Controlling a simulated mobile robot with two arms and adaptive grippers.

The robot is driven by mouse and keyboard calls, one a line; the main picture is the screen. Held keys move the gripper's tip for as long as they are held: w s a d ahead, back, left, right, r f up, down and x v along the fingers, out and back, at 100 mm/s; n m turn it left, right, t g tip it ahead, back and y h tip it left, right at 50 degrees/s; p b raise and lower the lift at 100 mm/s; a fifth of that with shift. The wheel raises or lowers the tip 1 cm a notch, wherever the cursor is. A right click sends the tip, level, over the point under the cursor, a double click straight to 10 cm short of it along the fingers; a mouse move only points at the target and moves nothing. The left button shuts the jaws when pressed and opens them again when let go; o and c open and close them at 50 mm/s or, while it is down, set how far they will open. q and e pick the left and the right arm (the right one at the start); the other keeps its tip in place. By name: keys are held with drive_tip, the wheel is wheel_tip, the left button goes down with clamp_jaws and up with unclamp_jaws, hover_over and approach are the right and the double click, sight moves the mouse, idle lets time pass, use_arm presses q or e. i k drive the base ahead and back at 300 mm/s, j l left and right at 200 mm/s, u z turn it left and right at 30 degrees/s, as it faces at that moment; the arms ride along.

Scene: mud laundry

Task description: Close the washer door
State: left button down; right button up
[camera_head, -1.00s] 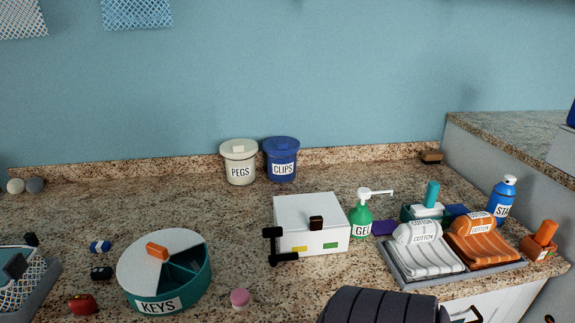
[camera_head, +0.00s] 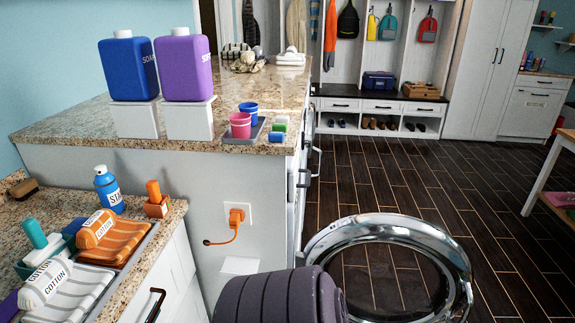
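The washer door (camera_head: 462,262) is a round chrome ring at the lower right of the head view. It stands open over the dark floor, and the floor shows through its middle. Its lower edge is cut off by the frame. The washer's opening and the hinge are not visible. Neither of my grippers shows in this view.
A raised counter (camera_head: 75,130) with blue and purple soap bottles stands left of the door. A lower counter holds a tray (camera_head: 140,245) of rolled towels. An orange plug (camera_head: 236,216) sits in the counter's end wall. The wooden floor (camera_head: 400,170) beyond the door is clear.

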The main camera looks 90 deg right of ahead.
sight(453, 265)
drive_tip(key=j+z, duration=0.1)
drive_tip(key=z, duration=3.45)
